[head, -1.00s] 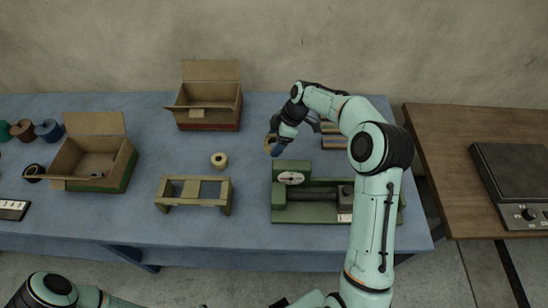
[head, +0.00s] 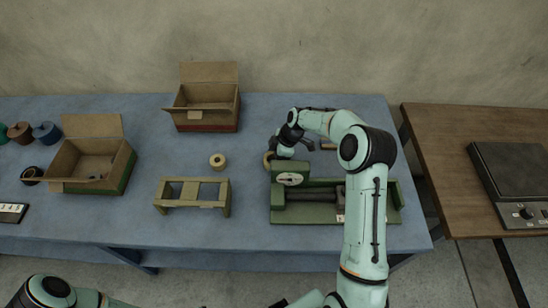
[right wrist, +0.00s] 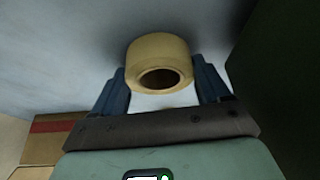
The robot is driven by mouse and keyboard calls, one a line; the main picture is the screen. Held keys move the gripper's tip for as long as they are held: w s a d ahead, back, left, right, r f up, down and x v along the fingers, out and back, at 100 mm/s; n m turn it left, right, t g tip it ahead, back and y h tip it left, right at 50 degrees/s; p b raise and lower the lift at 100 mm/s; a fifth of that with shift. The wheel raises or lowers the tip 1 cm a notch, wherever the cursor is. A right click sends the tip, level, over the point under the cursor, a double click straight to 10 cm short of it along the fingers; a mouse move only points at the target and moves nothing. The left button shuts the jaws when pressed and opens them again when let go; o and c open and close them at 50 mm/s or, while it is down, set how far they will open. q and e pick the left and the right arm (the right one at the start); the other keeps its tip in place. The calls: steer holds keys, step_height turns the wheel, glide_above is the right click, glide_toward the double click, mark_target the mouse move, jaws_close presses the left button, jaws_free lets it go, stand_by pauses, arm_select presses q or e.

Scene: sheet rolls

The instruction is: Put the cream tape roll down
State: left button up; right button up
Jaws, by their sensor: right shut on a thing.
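My right gripper (right wrist: 165,88) is shut on the cream tape roll (right wrist: 160,62), with one blue finger on each side of it in the right wrist view. In the head view the held roll (head: 268,160) shows as a small tan edge, just behind and left of the green machine's upright end. My right gripper (head: 278,154) largely hides it there. I cannot tell whether the roll touches the blue table (head: 250,112). My left gripper is out of view; only part of my left arm shows at the bottom left.
The green machine (head: 310,213) is close in front of the right gripper. Another tan roll (head: 218,161) stands left of it, behind a wooden frame (head: 193,203). Open cardboard boxes (head: 207,123) (head: 125,170) stand at the back and left. Table between the rolls is clear.

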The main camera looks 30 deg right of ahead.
steer(key=o, duration=1)
steer(key=shift+f, duration=0.15)
steer(key=shift+o, duration=0.2)
steer(key=shift+r, duration=0.2)
steer(key=v, duration=1.2)
